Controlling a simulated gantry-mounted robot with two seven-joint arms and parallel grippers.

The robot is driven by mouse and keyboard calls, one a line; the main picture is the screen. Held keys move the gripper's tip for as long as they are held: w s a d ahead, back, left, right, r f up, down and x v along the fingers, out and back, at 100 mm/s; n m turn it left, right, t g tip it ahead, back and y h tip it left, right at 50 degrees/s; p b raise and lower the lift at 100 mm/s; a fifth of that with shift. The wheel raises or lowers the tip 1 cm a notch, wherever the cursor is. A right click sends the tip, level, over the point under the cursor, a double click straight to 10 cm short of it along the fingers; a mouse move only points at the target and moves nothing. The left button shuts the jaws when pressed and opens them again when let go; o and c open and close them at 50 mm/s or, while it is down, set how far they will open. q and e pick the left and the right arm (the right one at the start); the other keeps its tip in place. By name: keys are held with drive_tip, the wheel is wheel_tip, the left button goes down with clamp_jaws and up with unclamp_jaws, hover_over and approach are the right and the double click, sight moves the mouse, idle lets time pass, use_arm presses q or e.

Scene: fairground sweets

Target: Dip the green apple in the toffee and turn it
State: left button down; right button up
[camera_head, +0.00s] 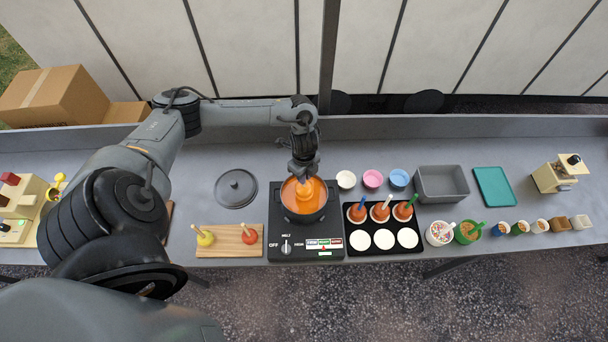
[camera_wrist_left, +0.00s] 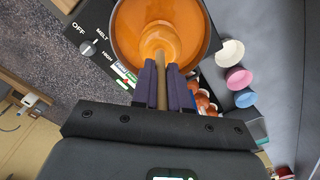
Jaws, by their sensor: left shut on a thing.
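My left gripper (camera_head: 303,172) is shut on a wooden stick (camera_wrist_left: 162,66) above the dark pot (camera_head: 301,217). An apple (camera_head: 306,190) on that stick sits in the orange toffee (camera_head: 290,194) inside the pot. In the left wrist view the apple (camera_wrist_left: 158,40) is covered in orange, and its own colour is hidden. The gripper's fingers (camera_wrist_left: 164,82) straddle the stick near the pot's rim. My right gripper is not in view.
The pot stands on a black melter (camera_head: 276,255) with a dial. Left are a grey lid (camera_head: 236,188) and a wooden board (camera_head: 216,252) with a yellow and a red apple. Right, a black tray (camera_head: 385,249) holds coated apples and white discs. Small bowls (camera_head: 372,178) stand behind it.

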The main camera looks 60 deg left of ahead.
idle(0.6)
use_arm(q)
drive_tip(key=shift+r, duration=3)
